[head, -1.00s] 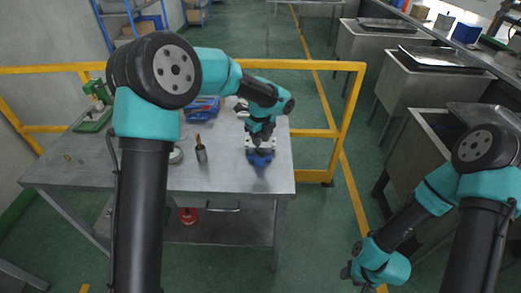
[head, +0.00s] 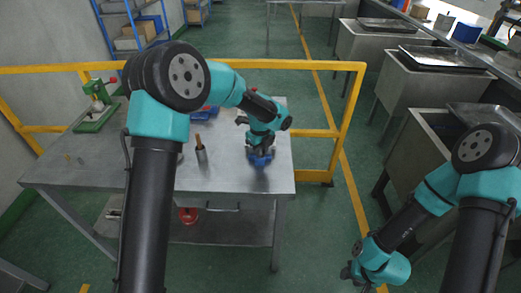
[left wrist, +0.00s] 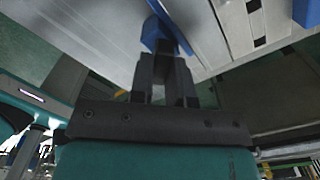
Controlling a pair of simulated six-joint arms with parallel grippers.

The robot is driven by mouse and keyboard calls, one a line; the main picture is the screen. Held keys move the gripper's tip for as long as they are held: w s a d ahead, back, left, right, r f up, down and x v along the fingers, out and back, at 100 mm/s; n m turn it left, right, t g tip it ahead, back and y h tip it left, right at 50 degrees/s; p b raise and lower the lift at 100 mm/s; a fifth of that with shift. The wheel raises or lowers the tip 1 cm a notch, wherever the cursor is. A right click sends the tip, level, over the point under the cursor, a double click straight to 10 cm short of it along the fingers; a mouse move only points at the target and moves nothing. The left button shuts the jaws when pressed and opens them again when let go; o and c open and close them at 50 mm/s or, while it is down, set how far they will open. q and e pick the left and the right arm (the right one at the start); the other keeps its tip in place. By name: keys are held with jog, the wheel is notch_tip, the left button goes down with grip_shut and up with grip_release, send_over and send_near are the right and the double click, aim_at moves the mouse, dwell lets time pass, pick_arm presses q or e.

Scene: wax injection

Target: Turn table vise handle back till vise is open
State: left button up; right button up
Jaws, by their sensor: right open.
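The blue table vise (head: 260,161) stands near the right front edge of the metal table. It also shows in the left wrist view as a blue part (left wrist: 152,32) just beyond my fingertips. My left gripper (head: 258,147) points down right over the vise and covers most of it. In the left wrist view the left fingers (left wrist: 166,62) have a narrow gap between them, with something dark at their tips. The vise handle cannot be made out, so I cannot tell whether the fingers hold it. My right gripper (head: 348,272) is open, low over the floor at right.
The metal table (head: 230,180) also carries a dark cup with tools (head: 201,153), a blue box (head: 207,112) and a green press (head: 97,108). A yellow rail (head: 340,120) runs behind and right of the table. Grey sinks (head: 410,78) line the right side.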

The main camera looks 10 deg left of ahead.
pick_arm(q)
jog(key=shift+n, duration=0.4)
grip_shut()
jog(key=n, duration=0.4)
jog(key=shift+w, duration=0.1)
jog(key=n, duration=0.4)
jog(key=shift+w+n, duration=0.1)
jog(key=shift+n, duration=0.3)
jog(key=o, duration=0.5)
grip_release()
jog(key=shift+m, duration=0.3)
